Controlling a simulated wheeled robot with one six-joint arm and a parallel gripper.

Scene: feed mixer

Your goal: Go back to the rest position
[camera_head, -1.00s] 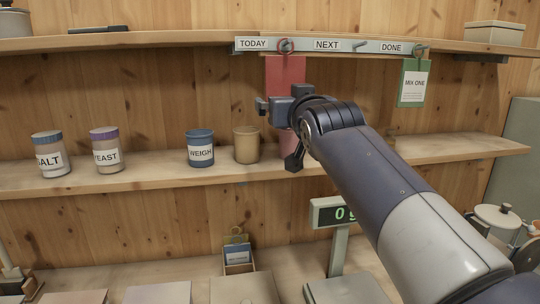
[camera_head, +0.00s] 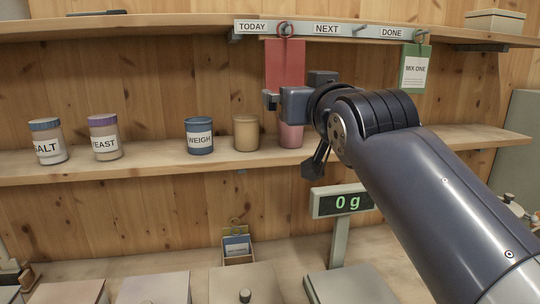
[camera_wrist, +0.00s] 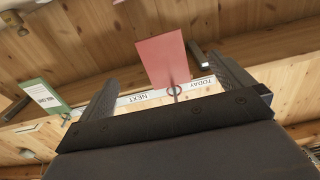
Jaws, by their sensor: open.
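My gripper (camera_head: 296,92) is open and empty in front of the upper shelf wall, held out by my arm from the right. A red card (camera_head: 284,66) hangs from a ring on the hook under the TODAY label (camera_head: 252,27). In the wrist view the red card (camera_wrist: 163,60) shows between my two spread fingers (camera_wrist: 168,88), beyond them; I cannot tell the exact gap. A green MIX ONE card (camera_head: 414,70) hangs under the DONE label (camera_head: 392,32).
The middle shelf (camera_head: 175,163) holds jars marked SALT (camera_head: 47,142), YEAST (camera_head: 105,137) and WEIGH (camera_head: 199,136), a tan jar (camera_head: 246,133) and a pink jar (camera_head: 291,136). A scale display (camera_head: 343,202) reads 0 g. A small card box (camera_head: 238,250) stands below.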

